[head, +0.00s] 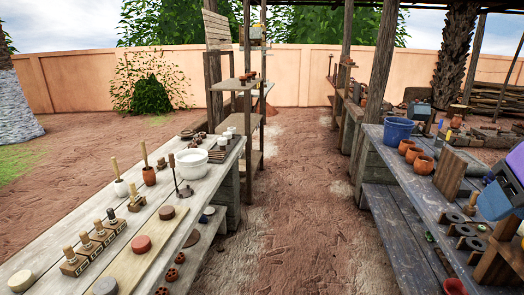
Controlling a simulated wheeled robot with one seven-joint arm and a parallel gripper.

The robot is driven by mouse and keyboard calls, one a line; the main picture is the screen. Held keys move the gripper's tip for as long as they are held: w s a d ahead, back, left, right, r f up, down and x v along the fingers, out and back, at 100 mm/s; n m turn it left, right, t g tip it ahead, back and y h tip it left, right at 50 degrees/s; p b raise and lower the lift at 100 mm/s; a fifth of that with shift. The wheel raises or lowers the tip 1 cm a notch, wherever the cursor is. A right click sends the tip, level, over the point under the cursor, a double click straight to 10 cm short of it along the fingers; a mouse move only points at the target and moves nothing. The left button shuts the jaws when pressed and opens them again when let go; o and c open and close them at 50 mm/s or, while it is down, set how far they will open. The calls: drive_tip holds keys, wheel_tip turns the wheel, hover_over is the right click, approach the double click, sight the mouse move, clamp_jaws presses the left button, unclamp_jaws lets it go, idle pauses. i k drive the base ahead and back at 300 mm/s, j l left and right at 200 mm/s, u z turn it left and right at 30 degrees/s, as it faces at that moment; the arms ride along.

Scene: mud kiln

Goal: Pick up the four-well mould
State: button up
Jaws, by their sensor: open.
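I cannot make out for certain which object is the four-well mould. A small dark slatted or hollowed piece (216,156) lies near the far end of the left table (55,248), too small to count wells. Small reddish-brown pieces with dark holes (173,273) lie low along that table's right side. Wooden blocks with upright handles (75,262) stand in a row on its left part. My gripper does not show. A purple and blue part at the right edge looks like my arm and hides part of the right table (400,165).
White bowls (191,163) stand on the left table. A blue bucket (398,131), orange pots (413,153) and dark ring-shaped pieces (455,217) stand on the right table. A wooden shelf (240,83) is behind. The earth aisle (290,210) between the tables is clear.

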sight(221, 141)
drive_tip(key=i+l, duration=0.1)
drive_tip(key=i, duration=3.45)
drive_tip(key=i+u, duration=0.15)
drive_tip(key=u, duration=0.2)
drive_tip(key=i+u, duration=0.15)
drive_tip(key=u, duration=0.2)
drive_tip(key=i+u, duration=0.15)
drive_tip(key=u, duration=0.2)
